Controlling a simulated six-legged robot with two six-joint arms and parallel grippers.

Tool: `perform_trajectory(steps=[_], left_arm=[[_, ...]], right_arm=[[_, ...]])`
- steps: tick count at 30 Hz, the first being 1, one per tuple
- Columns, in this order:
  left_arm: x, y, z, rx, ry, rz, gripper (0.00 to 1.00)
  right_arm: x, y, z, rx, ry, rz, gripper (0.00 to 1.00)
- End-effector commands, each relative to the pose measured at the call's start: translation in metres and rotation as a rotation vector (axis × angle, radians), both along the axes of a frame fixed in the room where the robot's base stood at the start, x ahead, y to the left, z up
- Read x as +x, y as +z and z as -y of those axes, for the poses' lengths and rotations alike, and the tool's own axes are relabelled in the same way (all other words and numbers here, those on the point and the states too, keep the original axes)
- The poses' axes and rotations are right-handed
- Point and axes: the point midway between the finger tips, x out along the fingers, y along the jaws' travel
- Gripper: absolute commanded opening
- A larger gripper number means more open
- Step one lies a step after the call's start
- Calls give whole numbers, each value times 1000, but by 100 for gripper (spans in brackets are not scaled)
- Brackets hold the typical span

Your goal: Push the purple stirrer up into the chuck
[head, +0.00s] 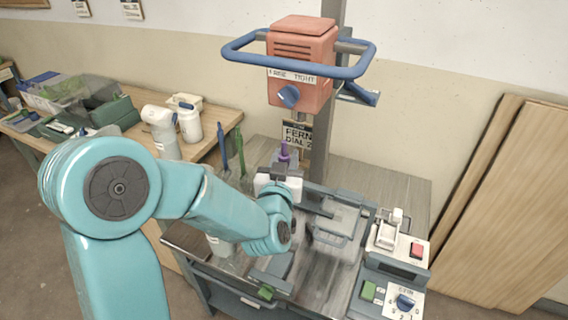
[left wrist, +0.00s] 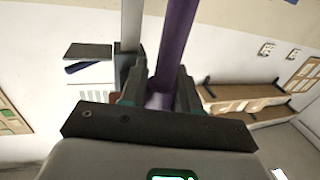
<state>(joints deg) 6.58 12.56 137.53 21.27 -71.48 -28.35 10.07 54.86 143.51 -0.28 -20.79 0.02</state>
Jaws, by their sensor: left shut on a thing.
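The purple stirrer (head: 284,152) stands roughly upright above my left gripper (head: 280,173), below the red mixer head (head: 301,62). In the left wrist view its purple shaft (left wrist: 175,45) rises from between the fingers of the left gripper (left wrist: 160,92), which is shut on it. The stirrer's top looks apart from the mixer head in the head view. The stirrer's lower part is hidden by my gripper and arm. My right gripper is not in view.
A blue ring handle (head: 235,50) surrounds the mixer head, and a grey column (head: 325,135) stands behind. Green and blue stirrers stand left of my gripper. A control box (head: 385,285) sits at the right of the bench. White bottles (head: 190,124) stand on the left table.

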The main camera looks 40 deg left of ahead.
Motion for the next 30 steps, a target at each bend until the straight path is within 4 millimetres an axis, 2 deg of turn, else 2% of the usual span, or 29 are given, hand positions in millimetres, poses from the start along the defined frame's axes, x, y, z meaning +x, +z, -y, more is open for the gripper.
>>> perform_trajectory(steps=[18, 24, 30], left_arm=[[65, 2, -11, 0, -1, 0, 1], [79, 1, -15, 0, 0, 1, 1], [83, 0, -16, 0, 0, 0, 1]], right_arm=[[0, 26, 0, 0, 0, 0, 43], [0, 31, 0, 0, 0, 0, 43], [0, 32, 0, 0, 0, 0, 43]])
